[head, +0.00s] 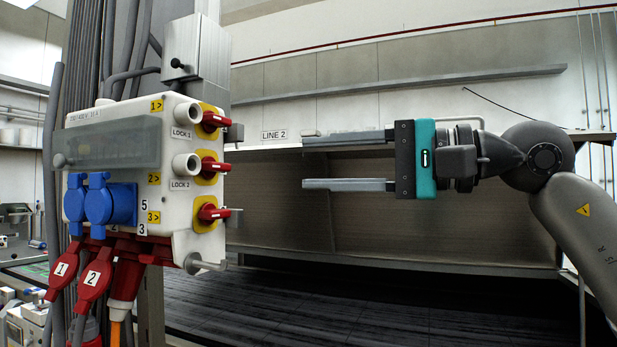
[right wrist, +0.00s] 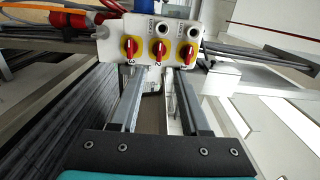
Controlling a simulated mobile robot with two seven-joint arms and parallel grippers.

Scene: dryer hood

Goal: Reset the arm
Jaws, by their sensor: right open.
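My right gripper (head: 310,162) is open and empty in the head view. It comes in from the right and its fingers point left at the side of the white switch box (head: 130,185), with a gap between. In the right wrist view the two fingers (right wrist: 157,75) point at the box face (right wrist: 142,28). That face has three red rotary switches on yellow plates: the top switch (head: 216,122), the middle one (head: 215,166) and the bottom one (head: 213,212). Their red handles point sideways in the head view. My left gripper is not in view.
Blue sockets (head: 110,204) and red plugs (head: 95,280) with cables hang at the box's front and underside. A grey box (head: 197,48) sits above. A large hood (head: 440,210) labelled LINE 2 stands behind my gripper. The space between gripper and box is clear.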

